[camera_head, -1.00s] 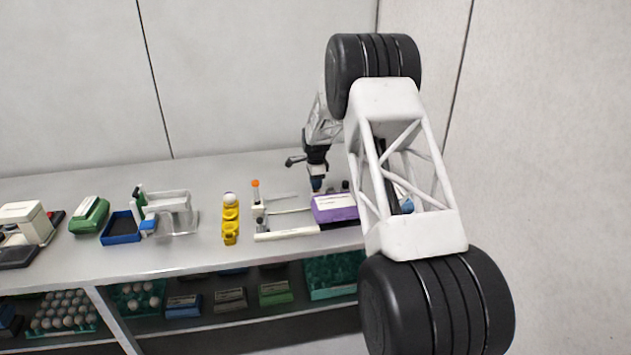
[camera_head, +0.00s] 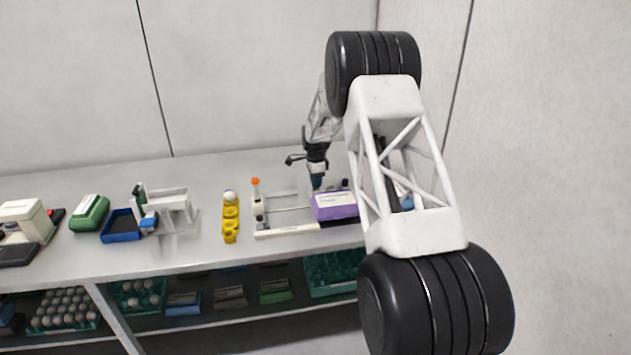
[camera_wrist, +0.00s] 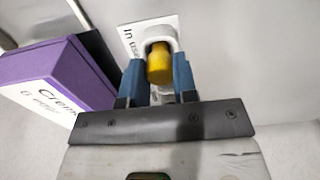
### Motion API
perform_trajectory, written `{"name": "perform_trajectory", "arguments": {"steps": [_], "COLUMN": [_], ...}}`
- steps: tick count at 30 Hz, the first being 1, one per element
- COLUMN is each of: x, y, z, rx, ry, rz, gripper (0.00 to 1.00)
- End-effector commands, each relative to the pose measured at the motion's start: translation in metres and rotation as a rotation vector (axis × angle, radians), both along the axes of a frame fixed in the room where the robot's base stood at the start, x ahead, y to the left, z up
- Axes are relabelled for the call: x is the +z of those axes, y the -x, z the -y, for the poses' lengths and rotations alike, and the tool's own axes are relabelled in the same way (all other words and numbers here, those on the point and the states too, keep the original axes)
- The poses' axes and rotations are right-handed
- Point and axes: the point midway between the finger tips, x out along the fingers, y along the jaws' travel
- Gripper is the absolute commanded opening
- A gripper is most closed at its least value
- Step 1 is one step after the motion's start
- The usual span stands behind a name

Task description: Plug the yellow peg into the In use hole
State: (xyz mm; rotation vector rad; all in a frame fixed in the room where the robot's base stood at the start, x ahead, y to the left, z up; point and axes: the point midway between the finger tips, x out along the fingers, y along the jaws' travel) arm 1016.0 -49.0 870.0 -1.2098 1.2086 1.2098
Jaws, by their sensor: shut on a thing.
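In the wrist view the yellow peg (camera_wrist: 159,64) is between the two blue fingers of my gripper (camera_wrist: 158,72), which is shut on it. Just beyond the peg is a white plate (camera_wrist: 136,37) with the words "In use" and a raised rounded rim. The peg overlaps this rim in the picture; the hole itself is hidden behind the peg, and I cannot tell how far in the peg is. In the head view my gripper (camera_head: 316,184) is low over the bench, behind the purple box; the peg is not visible there.
The purple box (camera_head: 335,205) stands close beside my gripper; it also shows at the left of the wrist view (camera_wrist: 62,62). A white frame with an orange-topped post (camera_head: 256,192) and a yellow egg holder (camera_head: 230,222) stand to its left on the bench (camera_head: 190,258).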

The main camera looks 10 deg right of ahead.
Motion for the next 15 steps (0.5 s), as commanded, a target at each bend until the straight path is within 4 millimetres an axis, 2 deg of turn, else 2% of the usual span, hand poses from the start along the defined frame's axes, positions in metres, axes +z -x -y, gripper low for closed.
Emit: {"name": "perform_trajectory", "arguments": {"steps": [15], "x": [-0.0044], "y": [0.0], "z": [0.0], "rx": [0.0], "ry": [0.0], "rz": [0.0], "gripper": [0.05]}}
